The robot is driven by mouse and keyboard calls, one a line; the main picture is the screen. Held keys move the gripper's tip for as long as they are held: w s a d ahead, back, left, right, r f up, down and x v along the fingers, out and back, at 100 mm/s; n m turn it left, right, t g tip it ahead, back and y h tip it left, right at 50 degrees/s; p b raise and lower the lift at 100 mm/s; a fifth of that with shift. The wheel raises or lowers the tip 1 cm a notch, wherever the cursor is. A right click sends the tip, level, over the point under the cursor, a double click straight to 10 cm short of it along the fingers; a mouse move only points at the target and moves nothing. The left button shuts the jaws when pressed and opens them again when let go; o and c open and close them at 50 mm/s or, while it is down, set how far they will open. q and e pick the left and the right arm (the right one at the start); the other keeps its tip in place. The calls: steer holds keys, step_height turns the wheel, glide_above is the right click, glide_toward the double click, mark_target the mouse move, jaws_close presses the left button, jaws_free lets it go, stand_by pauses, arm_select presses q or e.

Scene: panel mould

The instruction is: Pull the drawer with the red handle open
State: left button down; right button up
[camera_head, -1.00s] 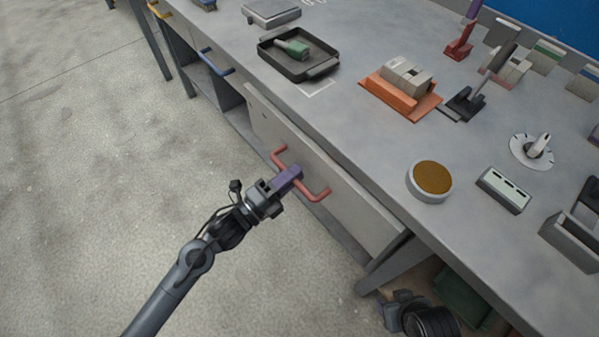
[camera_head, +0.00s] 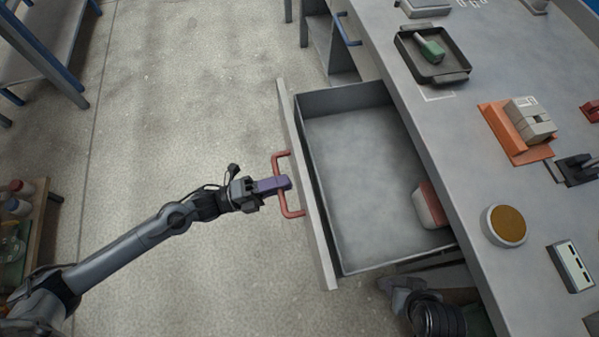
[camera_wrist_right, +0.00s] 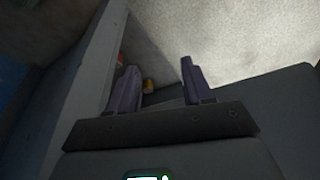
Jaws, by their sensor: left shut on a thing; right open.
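The drawer (camera_head: 365,150) stands pulled far out from the workbench, and its grey inside shows in the head view. Its red handle (camera_head: 281,196) is on the pale front panel (camera_head: 309,190). My left gripper (camera_head: 286,184) is shut on the red handle near its middle. A red and white object (camera_head: 430,205) lies inside the drawer at its right side. My right gripper (camera_wrist_right: 158,85) shows in the right wrist view with its two purple fingers apart and nothing between them.
The bench top carries a dark tray (camera_head: 434,55) with a green object, an orange block stand (camera_head: 516,130) and a round brown-topped tin (camera_head: 504,226). A blue handle (camera_head: 347,30) is farther along the bench. A shelf (camera_head: 38,225) stands at lower left. Floor between is clear.

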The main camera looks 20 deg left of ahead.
arm_select(q)
steer(key=shift+r+v, duration=0.2)
steer(key=shift+v, duration=0.9)
steer(key=c, duration=1.2)
jaws_free()
steer(key=p+v, duration=0.3)
steer(key=v, duration=0.7)
steer(key=shift+s+a+f, duration=0.1)
steer(key=shift+s+a, duration=0.1)
steer(key=shift+a, duration=0.15)
